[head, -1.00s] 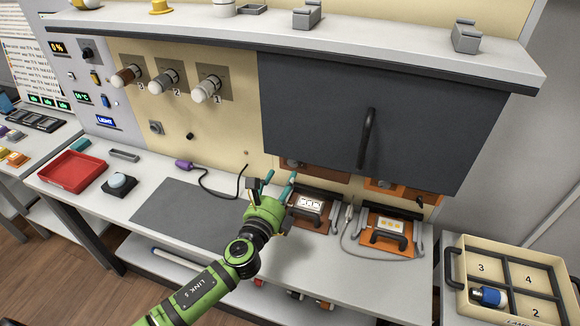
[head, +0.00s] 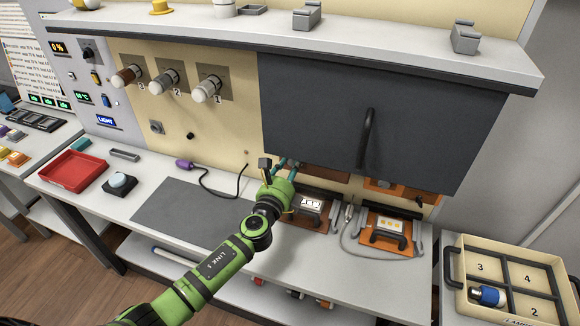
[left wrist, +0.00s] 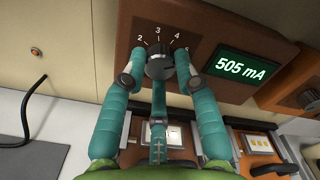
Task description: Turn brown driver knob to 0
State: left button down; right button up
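The brown driver panel (left wrist: 225,25) shows in the left wrist view, with a dark round knob (left wrist: 159,63) on a numbered dial and a green display reading 505 mA (left wrist: 244,66). Dial marks 2, 3, 4 and part of a 5 show; 0 is not visible. My left gripper (left wrist: 160,58) has teal fingers around the knob, one on each side and one below. The tips are very close to it; I cannot tell whether they press on it. In the head view my left gripper (head: 287,163) is under the dark cabinet door and hides the knob. My right gripper is not in view.
The dark cabinet door (head: 320,120) with its handle hangs over the panel. The grey mat (head: 185,210) is clear.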

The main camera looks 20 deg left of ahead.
pick_arm(q)
jog(key=shift+a+r, duration=0.1)
dwell(0.7)
jog(key=shift+n, duration=0.4)
